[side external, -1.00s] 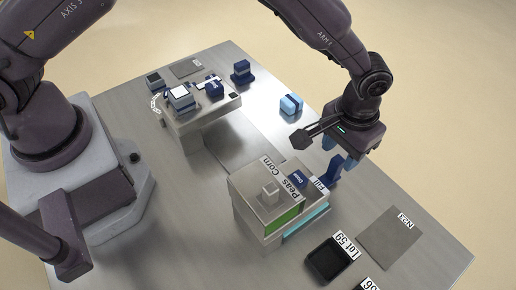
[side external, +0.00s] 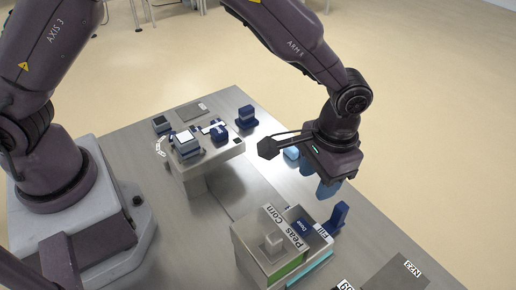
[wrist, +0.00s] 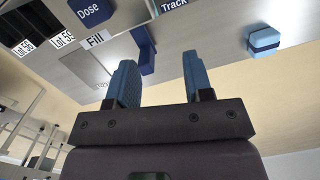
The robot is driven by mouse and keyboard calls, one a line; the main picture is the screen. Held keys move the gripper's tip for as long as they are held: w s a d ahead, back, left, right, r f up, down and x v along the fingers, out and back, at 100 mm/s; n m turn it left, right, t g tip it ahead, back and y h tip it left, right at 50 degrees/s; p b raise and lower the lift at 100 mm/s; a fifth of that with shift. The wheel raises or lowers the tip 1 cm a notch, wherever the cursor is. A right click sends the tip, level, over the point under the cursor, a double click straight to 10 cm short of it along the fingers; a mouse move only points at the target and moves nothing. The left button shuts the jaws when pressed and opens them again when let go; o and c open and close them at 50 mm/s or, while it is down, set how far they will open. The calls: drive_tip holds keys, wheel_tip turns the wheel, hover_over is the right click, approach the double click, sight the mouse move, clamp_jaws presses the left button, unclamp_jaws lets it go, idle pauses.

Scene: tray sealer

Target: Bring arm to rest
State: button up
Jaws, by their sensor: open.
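My gripper (side external: 328,188) hangs in the air above the right part of the steel table, near the blue upright bracket (side external: 338,216) at the Fill label.
The Peas and Corn box (side external: 268,245) with a dark blue Dose block (side external: 302,226) stands at the front. A raised grey bench (side external: 210,154) holds small blue and white parts. A dark blue stacked part (side external: 246,117) stands behind it. A grey N23 plate (side external: 395,275) lies front right.

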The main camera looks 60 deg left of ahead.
drive_tip(key=s+a+r+n+t, duration=0.1)
drive_tip(key=s+a+r+t, duration=0.2)
drive_tip(key=s+a+r, duration=0.6)
drive_tip(key=s+a+r+n+t, duration=0.1)
drive_tip(key=s+a+r+t, duration=0.2)
drive_tip(key=s+a+r, duration=0.6)
drive_tip(key=a+r, duration=0.4)
idle(0.8)
